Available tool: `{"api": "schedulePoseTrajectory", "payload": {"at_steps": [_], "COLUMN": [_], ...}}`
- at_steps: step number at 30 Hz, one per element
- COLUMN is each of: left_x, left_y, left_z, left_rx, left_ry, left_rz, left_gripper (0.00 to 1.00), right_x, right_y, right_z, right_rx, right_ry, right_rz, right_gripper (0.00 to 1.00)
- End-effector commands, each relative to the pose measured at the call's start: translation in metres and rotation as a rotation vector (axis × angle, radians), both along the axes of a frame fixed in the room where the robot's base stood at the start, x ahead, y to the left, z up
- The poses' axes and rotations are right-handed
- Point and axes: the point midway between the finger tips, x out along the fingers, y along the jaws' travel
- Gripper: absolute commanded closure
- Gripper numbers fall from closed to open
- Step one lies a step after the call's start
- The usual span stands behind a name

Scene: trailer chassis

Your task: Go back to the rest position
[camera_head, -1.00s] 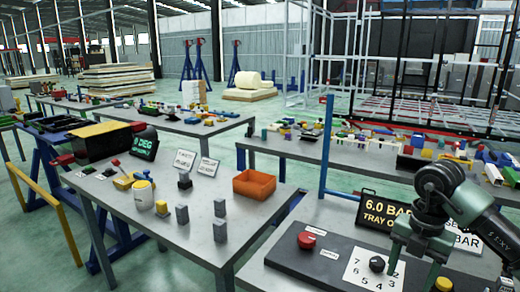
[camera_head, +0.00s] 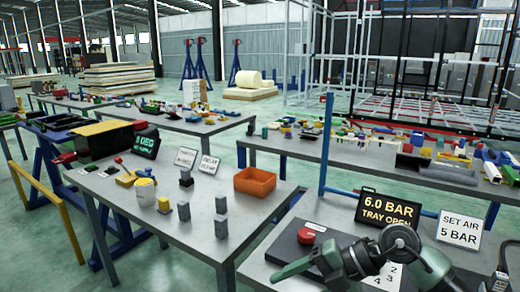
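My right arm comes in from the lower right, low over the near table (camera_head: 318,210). My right gripper (camera_head: 290,269) points left at the front of that table. Its green finger part shows side-on, so its opening cannot be told. I see nothing held in it. The red button (camera_head: 306,236) on the dark panel (camera_head: 285,248) is just behind the gripper. The white numbered dial plate (camera_head: 388,276) is mostly hidden by my arm, and its knob is not visible. My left gripper is not in view.
A sign reading 6.0 BAR TRAY OPEN (camera_head: 388,212) and a SET AIR 5 BAR sign (camera_head: 459,228) stand behind my arm. A blue post (camera_head: 326,145) rises at the table's back edge. The left table holds an orange bin (camera_head: 255,181) and grey blocks (camera_head: 221,228).

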Motion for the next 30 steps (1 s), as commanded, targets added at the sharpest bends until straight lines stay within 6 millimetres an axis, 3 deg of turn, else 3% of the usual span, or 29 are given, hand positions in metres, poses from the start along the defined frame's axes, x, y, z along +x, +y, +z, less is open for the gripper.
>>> {"api": "schedulePoseTrajectory", "payload": {"at_steps": [1, 3, 6, 9, 13, 17, 20, 23, 27, 30], "left_x": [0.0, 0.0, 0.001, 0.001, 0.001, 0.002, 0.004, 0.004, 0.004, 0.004], "left_y": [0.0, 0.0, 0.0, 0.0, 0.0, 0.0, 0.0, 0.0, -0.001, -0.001], "left_z": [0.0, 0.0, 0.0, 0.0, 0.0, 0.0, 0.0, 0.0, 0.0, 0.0], "left_rx": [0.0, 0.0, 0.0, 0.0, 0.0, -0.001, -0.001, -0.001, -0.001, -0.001], "left_ry": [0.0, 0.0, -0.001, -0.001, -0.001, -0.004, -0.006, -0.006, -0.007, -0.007], "left_rz": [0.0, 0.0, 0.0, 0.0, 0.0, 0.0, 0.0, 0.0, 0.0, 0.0], "left_gripper": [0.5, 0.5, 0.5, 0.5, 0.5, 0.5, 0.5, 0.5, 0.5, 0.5], "right_x": [-0.012, -0.018, -0.018, -0.005, 0.02, 0.038, 0.033, 0.008, -0.05, -0.094], "right_y": [0.031, 0.06, 0.075, 0.062, 0.015, -0.047, -0.092, -0.123, -0.145, -0.149], "right_z": [0.012, 0.042, 0.086, 0.119, 0.125, 0.083, 0.023, -0.043, -0.124, -0.162], "right_rx": [0.161, 0.391, 0.696, 0.954, 1.189, 1.28, 1.239, 1.119, 0.872, 0.7], "right_ry": [-0.013, -0.042, -0.065, -0.059, -0.007, 0.105, 0.23, 0.374, 0.586, 0.716], "right_rz": [0.011, -0.019, -0.134, -0.326, -0.671, -1.088, -1.42, -1.701, -1.991, -2.111], "right_gripper": [0.41, 0.41, 0.41, 0.41, 0.41, 0.41, 0.41, 0.41, 0.41, 0.41]}}
